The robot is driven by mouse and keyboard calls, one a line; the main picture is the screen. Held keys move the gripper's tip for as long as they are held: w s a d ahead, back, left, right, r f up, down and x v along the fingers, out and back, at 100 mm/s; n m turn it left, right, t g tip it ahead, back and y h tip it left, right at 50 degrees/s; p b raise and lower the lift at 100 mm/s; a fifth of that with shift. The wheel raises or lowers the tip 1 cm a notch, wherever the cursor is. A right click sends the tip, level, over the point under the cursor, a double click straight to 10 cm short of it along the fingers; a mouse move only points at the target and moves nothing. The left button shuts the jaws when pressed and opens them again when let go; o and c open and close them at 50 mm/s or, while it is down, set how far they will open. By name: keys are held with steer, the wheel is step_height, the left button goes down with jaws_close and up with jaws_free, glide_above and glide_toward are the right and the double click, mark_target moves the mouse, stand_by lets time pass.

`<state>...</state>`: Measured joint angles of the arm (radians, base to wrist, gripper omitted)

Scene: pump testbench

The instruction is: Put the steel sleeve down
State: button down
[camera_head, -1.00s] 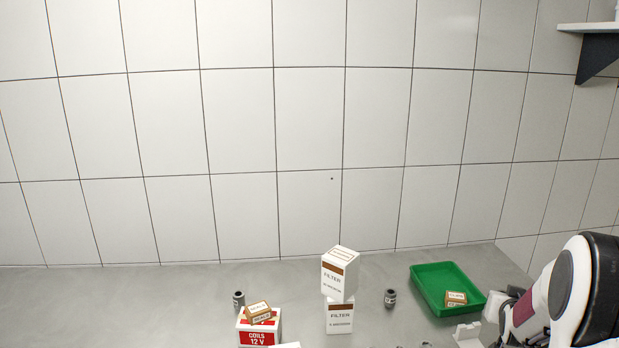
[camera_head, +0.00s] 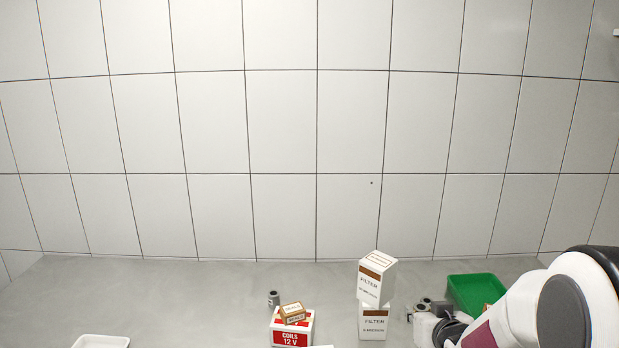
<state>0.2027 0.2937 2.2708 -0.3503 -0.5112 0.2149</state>
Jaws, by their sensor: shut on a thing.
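My gripper (camera_head: 428,320) is low over the bench, right of the filter boxes. Its fingertips are mostly hidden by its own body and by small parts around it. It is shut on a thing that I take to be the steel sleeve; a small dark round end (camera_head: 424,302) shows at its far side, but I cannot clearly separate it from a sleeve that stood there. Another dark grey sleeve (camera_head: 273,298) stands upright on the bench at the left, behind the red coils box, apart from my gripper.
Two filter boxes, the upper (camera_head: 375,278) turned on the lower (camera_head: 373,322), stand just left of my gripper. A brown-and-white carton (camera_head: 292,312) sits on the coils box (camera_head: 291,330). A green tray (camera_head: 470,290) is behind my arm. A white tray (camera_head: 100,341) is at bottom left.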

steer(key=shift+a, duration=0.3)
steer(key=shift+w, duration=0.1)
steer(key=shift+a+r+n+y, duration=0.3)
steer(key=shift+a, duration=0.1)
steer(key=s+f+n+y, duration=0.2)
steer(key=s+n+y, duration=0.1)
steer(key=s, duration=0.6)
steer(key=shift+d+f+g, duration=0.3)
steer(key=shift+d+f, duration=0.1)
steer(key=shift+s+d, duration=0.1)
